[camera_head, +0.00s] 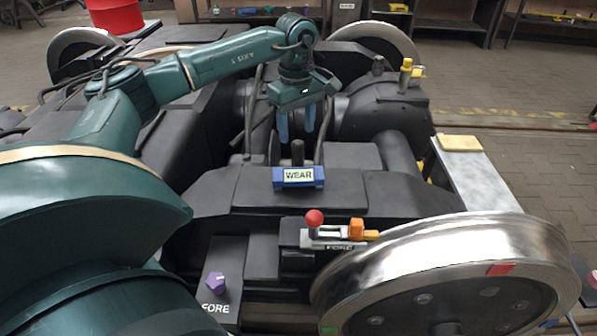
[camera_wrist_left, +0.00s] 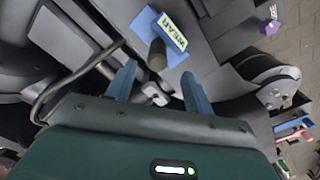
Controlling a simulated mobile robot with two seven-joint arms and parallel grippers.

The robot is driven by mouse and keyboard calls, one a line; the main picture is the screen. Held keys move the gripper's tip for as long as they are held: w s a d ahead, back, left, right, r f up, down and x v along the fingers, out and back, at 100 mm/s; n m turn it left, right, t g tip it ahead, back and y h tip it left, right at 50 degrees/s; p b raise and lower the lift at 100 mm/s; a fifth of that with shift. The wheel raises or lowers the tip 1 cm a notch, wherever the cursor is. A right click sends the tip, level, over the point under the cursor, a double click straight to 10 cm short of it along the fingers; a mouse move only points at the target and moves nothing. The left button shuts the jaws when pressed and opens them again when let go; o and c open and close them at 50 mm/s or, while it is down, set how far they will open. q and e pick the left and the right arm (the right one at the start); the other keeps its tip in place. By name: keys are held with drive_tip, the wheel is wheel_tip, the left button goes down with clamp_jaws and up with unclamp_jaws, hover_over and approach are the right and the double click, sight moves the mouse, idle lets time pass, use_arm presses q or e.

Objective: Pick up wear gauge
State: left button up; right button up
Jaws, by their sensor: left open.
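The wear gauge (camera_head: 299,177) is a blue block with a pale "WEAR" label, lying on the dark bogie frame. A dark upright post (camera_head: 297,152) stands right behind it, and I cannot tell for sure that it is the gauge's handle. My left gripper (camera_head: 297,128) points down above and behind the gauge, its two blue fingers apart and empty. In the left wrist view the gauge (camera_wrist_left: 160,27) is beyond the fingertips, with the post (camera_wrist_left: 157,55) roughly centred ahead of the open gripper (camera_wrist_left: 157,78). My right gripper is not in view.
A purple knob (camera_head: 215,282) is at front left. A grey bench (camera_head: 480,185) with a yellow pad (camera_head: 460,143) stands right.

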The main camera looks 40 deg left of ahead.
sight(298, 142)
use_arm(q)
wheel_tip(298, 142, down, 5)
drive_tip(key=shift+w+d+f+b, duration=0.1)
drive_tip(key=shift+w+b, duration=0.05)
drive_tip(key=shift+b, duration=0.75)
drive_tip(key=shift+f, duration=0.3)
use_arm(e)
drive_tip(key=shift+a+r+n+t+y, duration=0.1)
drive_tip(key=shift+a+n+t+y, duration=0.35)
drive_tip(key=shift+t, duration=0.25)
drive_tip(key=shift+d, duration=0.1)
use_arm(q)
clamp_jaws()
drive_tip(key=shift+r, duration=0.1)
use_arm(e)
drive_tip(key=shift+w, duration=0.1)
